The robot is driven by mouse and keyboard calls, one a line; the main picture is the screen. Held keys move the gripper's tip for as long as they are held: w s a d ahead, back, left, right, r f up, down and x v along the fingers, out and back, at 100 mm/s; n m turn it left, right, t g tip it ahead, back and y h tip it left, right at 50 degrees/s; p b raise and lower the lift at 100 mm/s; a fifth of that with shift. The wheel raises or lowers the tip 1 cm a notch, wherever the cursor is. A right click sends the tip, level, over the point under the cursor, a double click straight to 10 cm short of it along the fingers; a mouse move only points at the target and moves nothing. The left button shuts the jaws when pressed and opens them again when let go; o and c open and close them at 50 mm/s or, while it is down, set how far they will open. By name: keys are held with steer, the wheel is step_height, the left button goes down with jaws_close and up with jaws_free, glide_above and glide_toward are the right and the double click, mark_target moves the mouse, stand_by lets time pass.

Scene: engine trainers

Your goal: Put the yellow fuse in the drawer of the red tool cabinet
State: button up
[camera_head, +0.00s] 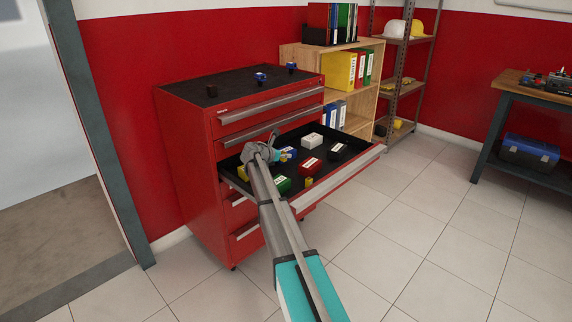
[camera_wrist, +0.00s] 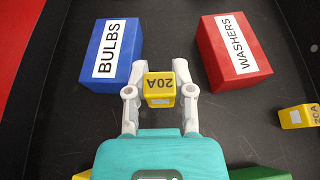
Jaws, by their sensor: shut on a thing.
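The yellow fuse (camera_wrist: 159,88), marked 20A, sits between the two fingers of my gripper (camera_wrist: 159,92) in the wrist view. My gripper is shut on it. In the head view my gripper (camera_head: 276,155) is over the open drawer (camera_head: 345,180) of the red tool cabinet (camera_head: 190,150), and the held fuse is hard to make out there. The black drawer floor lies under the fuse; I cannot tell whether they touch. A second yellow 20A fuse (camera_wrist: 298,116) lies in the drawer to the right.
A blue BULBS box (camera_wrist: 111,55) is left of the fuse and a red WASHERS box (camera_wrist: 236,50) right of it. A white box (camera_head: 312,140) and a green box (camera_head: 283,185) also lie in the drawer. Bare floor shows between the boxes. A wooden shelf (camera_head: 372,60) stands behind.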

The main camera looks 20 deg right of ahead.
mark_target(286, 168)
steer(key=shift+f, duration=0.1)
steer(key=shift+w+d+f+b, duration=0.15)
steer(key=shift+d+f+b, duration=0.05)
steer(key=shift+f+b, duration=0.25)
steer(key=shift+w+d+f+b, duration=0.1)
steer(key=shift+d+f+b, duration=0.05)
steer(key=shift+f+b, duration=1.35)
steer(key=shift+b, duration=0.05)
steer(key=shift+f, duration=0.1)
steer(key=o, duration=0.6)
steer(key=shift+c, duration=0.2)
steer(key=shift+s+a+r, duration=0.15)
steer(key=shift+a+r, duration=0.1)
steer(key=shift+r, duration=0.05)
steer(key=p+v, duration=0.4)
steer(key=v, duration=0.7)
steer(key=shift+s+a+r+p, duration=0.1)
steer(key=shift+a+p, duration=0.05)
steer(key=shift+p, duration=0.15)
